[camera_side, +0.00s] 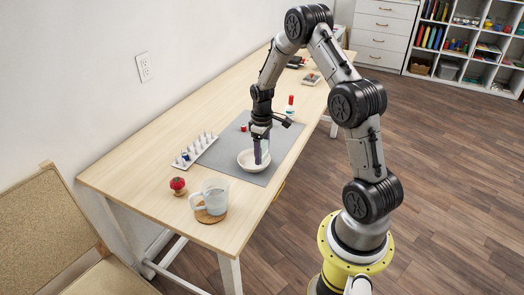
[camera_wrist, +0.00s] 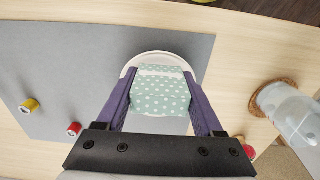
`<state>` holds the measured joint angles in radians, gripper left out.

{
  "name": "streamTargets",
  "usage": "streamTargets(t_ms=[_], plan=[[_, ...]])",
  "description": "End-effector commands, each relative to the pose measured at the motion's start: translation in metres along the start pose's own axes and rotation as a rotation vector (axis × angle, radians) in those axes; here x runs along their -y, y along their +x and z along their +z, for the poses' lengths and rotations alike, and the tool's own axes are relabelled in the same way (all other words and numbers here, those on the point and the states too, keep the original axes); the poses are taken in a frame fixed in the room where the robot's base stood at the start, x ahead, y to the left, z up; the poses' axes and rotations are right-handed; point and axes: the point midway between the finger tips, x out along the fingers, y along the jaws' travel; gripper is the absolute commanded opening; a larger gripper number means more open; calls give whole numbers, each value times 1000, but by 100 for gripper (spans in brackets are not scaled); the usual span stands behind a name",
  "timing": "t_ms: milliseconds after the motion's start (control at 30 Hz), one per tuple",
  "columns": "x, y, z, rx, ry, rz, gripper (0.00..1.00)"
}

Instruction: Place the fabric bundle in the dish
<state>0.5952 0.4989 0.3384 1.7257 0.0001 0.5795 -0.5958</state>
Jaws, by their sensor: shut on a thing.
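The fabric bundle (camera_wrist: 163,97) is pale green with white dots and a band across it. In the wrist view it lies between the purple fingers of my gripper (camera_wrist: 160,78), which is shut on it. The white round dish (camera_side: 246,166) stands on the grey mat; its rim also shows around the bundle in the wrist view (camera_wrist: 137,61). In the side view my gripper (camera_side: 262,152) points down over the dish, fingertips at or inside its rim. The bundle is mostly hidden there by the fingers. I cannot tell whether it touches the dish bottom.
A glass mug (camera_side: 211,194) on a cork coaster and a red pincushion (camera_side: 178,185) stand near the table's front end. A pegged rack (camera_side: 196,150) lies left of the grey mat (camera_side: 224,151). A red spool (camera_wrist: 74,129) and a yellow spool (camera_wrist: 29,106) stand on the mat.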

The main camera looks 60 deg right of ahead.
Motion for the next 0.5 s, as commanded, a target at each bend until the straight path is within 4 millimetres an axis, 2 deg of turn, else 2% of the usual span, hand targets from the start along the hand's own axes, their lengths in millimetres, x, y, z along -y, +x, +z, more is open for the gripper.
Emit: streamTargets(t_ms=[233, 267, 400, 433, 500], plan=[[0, 5, 0, -1, 0, 1, 17], [0, 5, 0, -1, 0, 1, 71], [0, 4, 0, -1, 0, 1, 96], [0, 4, 0, -1, 0, 1, 99], [0, 4, 0, -1, 0, 1, 99]])
